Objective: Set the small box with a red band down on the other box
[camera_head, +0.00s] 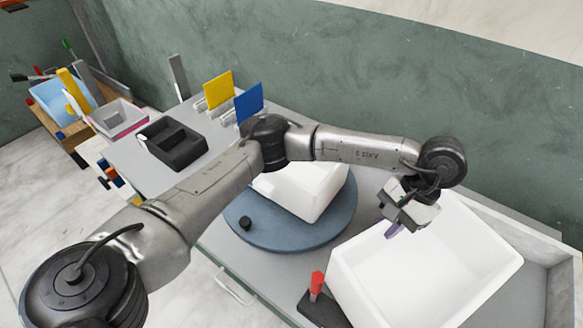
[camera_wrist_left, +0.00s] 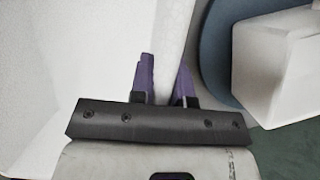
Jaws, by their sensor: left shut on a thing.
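A large open white box (camera_head: 440,275) is at the right in the head view. My left gripper (camera_head: 393,229) is at its upper left edge. In the left wrist view, the purple fingers (camera_wrist_left: 166,78) stand on either side of this box's thin white wall (camera_wrist_left: 175,35), shut on it. A second white box (camera_head: 312,192) sits on a blue round turntable (camera_head: 335,230), partly hidden behind my left arm. It also shows in the left wrist view (camera_wrist_left: 275,60), apart from the gripper. I see no red band on either box. My right gripper is not in view.
A red-topped lever on a black base (camera_head: 317,285) stands left of the large box. A black knob (camera_head: 245,223) is on the turntable. A black tray (camera_head: 175,145), a yellow panel (camera_head: 218,90) and a blue panel (camera_head: 249,102) stand on the counter farther left.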

